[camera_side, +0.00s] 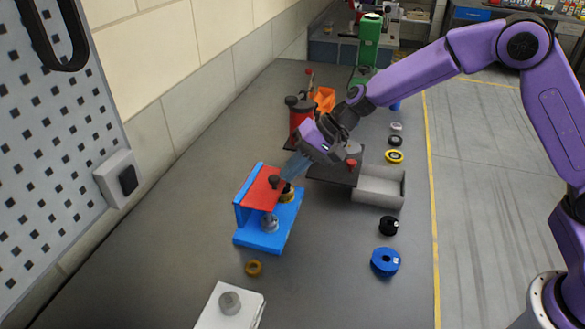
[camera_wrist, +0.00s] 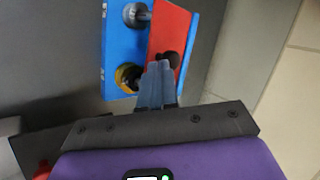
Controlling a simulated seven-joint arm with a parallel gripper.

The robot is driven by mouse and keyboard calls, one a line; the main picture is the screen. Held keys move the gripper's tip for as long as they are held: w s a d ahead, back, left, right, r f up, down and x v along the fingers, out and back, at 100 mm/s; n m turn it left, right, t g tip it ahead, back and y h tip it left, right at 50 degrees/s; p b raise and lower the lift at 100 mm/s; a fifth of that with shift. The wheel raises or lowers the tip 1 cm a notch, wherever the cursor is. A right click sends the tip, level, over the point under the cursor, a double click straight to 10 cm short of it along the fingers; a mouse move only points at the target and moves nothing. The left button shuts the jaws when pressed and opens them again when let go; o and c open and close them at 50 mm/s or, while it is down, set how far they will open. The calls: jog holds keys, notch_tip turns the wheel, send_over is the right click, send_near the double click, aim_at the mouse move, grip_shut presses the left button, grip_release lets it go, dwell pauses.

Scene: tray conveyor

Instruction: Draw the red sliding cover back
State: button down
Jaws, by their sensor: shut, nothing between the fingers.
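The red sliding cover (camera_side: 262,192) lies on top of the blue fixture (camera_side: 262,240), over its back part, with a dark knob (camera_side: 274,181) on it. A silver post (camera_side: 269,223) and a yellow ring-shaped part (camera_side: 287,194) show on the fixture beside the cover. My gripper (camera_side: 285,178) points down at the knob from the right. In the wrist view, my gripper's fingertips (camera_wrist: 158,65) are together, close to the knob, which they partly hide, near the edge of the red cover (camera_wrist: 172,25). Whether they touch the knob I cannot tell.
A grey tray (camera_side: 378,198) with a dark sliding lid stands right of the fixture. A black disc (camera_side: 389,225), a blue disc (camera_side: 386,260) and a brass ring (camera_side: 253,268) lie on the bench. A white block (camera_side: 243,310) stands in front; a wall runs along the left.

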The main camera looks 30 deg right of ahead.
aim_at(263, 179)
jog(key=shift+w+a, duration=2.55)
jog(key=shift+d, duration=0.15)
jog(key=shift+d+r, duration=0.1)
jog(key=shift+d, duration=0.2)
jog(key=d, duration=0.1)
jog(key=s+d, duration=0.1)
jog(key=shift+d+r, duration=0.25)
jog(key=shift+d, duration=0.05)
jog(key=v, duration=1)
jog(key=shift+s+d, duration=0.15)
jog(key=shift+s, duration=0.05)
